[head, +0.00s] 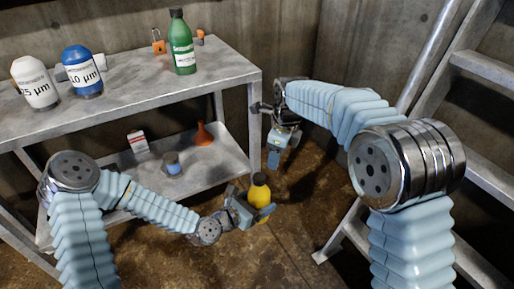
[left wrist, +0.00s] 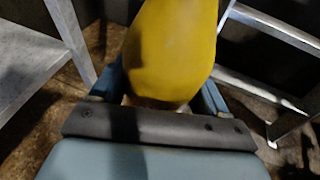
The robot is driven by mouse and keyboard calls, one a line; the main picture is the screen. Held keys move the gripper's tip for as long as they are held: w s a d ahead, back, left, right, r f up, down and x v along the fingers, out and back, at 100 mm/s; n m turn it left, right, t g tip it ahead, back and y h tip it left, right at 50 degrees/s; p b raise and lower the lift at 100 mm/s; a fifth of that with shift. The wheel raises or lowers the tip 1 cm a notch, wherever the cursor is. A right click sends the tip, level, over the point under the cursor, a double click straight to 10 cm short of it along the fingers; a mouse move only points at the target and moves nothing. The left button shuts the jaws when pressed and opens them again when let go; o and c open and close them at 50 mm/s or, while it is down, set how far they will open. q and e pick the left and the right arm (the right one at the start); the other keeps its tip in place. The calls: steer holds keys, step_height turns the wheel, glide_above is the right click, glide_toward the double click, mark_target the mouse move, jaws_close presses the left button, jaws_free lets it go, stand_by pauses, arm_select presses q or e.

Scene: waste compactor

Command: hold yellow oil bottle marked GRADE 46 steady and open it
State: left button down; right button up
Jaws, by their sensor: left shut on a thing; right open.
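The yellow oil bottle (head: 259,192) with a dark cap (head: 259,179) is in front of the grey shelf unit, above the brown floor. My left gripper (head: 262,212) is shut around its body and holds it roughly upright. The left wrist view shows the yellow bottle (left wrist: 172,50) close up between the fingers; its cap is out of that frame. No marking is readable on it. My right gripper (head: 273,158) is open and empty, above and slightly right of the bottle, pointing down, apart from the cap.
The shelf unit's top (head: 130,88) carries a green bottle (head: 182,45), a blue canister (head: 82,72) and a white canister (head: 35,84). An orange funnel (head: 203,135) and small containers stand on its lower shelf. A metal ladder (head: 470,100) rises at right.

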mark_target(257, 175)
steer(key=s+a+r+m, duration=0.1)
steer(key=s+a+r, duration=0.1)
steer(key=a+r, duration=0.1)
steer(key=s+a+r+m, duration=0.1)
steer(key=s+r, duration=0.1)
steer(key=shift+a+r+m+g+h, duration=0.1)
steer(key=shift+a+m+g+h, duration=0.2)
steer(key=shift+a+g+h, duration=0.1)
steer(key=shift+s+a+r, duration=0.15)
steer(key=shift+s+a, duration=0.05)
steer(key=shift+s, duration=0.1)
steer(key=shift+s+f+m, duration=0.1)
steer(key=shift+f+m, duration=0.15)
steer(key=shift+m, duration=0.05)
step_height(257, 175, down, 7)
steer(key=shift+f, duration=0.15)
steer(key=shift+c, duration=0.5)
